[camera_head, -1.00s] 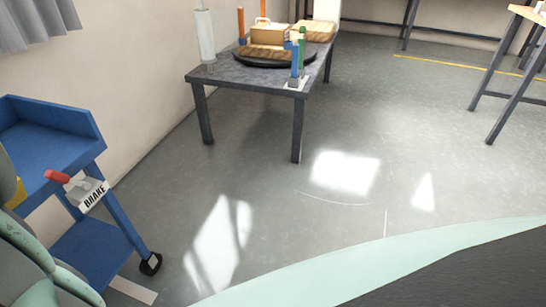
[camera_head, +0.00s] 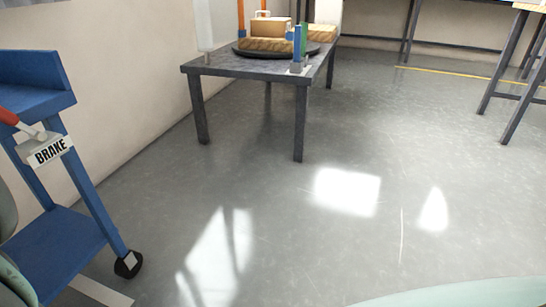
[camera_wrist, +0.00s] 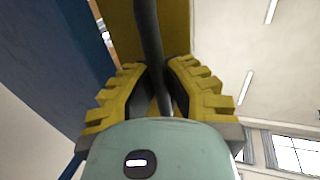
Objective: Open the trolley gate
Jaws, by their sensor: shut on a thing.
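The blue trolley (camera_head: 62,240) stands at the left edge of the head view, partly cut off. It has a top tray, a lower shelf and a black caster. A red-handled lever (camera_head: 20,125) with a white BRAKE label (camera_head: 50,150) is on its near corner. In the wrist view, my gripper (camera_wrist: 157,75) has its yellow ridged fingers closed around a dark upright bar (camera_wrist: 147,30). A yellow panel (camera_wrist: 176,30) is behind the bar, with a dark blue surface (camera_wrist: 50,45) to its left. My gripper is outside the head view.
A dark grey table (camera_head: 235,68) stands ahead, with a black round tray (camera_head: 255,51), boxes and coloured posts on it. A pale wall (camera_head: 120,80) runs along the left. Another table (camera_head: 520,8) is at the far right. The floor (camera_head: 300,240) between is clear.

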